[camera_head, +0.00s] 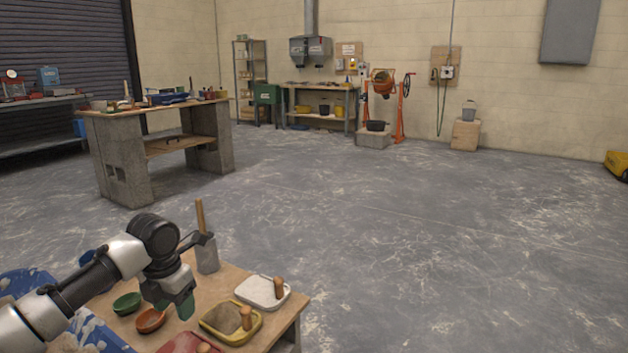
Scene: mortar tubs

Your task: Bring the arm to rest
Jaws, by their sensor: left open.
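My left arm reaches in from the lower left over the near wooden table (228,284). My left gripper (174,303) points down, open, with green fingertips above the tabletop between an orange bowl (150,320) and a yellow tub (226,321). I see nothing held in it. Part of the jaws is hidden by the wrist. My right gripper is not in view.
A green bowl (127,303), a white tub (262,293) with a wooden-handled tool, a red tub (190,343) and a grey container (207,255) with a stick crowd the table. A workbench (155,112) on concrete blocks stands behind.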

